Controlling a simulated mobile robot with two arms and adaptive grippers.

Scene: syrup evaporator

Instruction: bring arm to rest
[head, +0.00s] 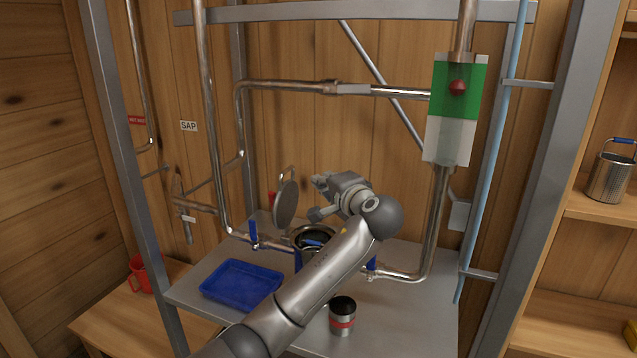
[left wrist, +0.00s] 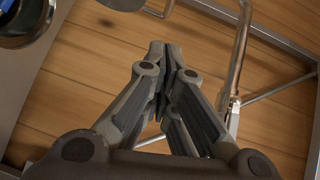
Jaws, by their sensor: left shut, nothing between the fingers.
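My left arm rises from the bottom of the head view, and its gripper (head: 322,184) hangs in the air above the grey shelf (head: 425,275), in front of the pipework. The gripper is shut and empty; in the left wrist view its fingertips (left wrist: 165,50) meet, with wooden planks behind them. My arm partly hides a metal pot (head: 314,238) with blue handles on the shelf. My right gripper is in neither view.
A blue tray (head: 240,284) lies left of my arm, and a dark-topped can (head: 342,316) with a red band stands right of it. A round metal lid (head: 286,204) is near the gripper. Pipes (head: 437,215) and frame posts (head: 545,180) flank the arm.

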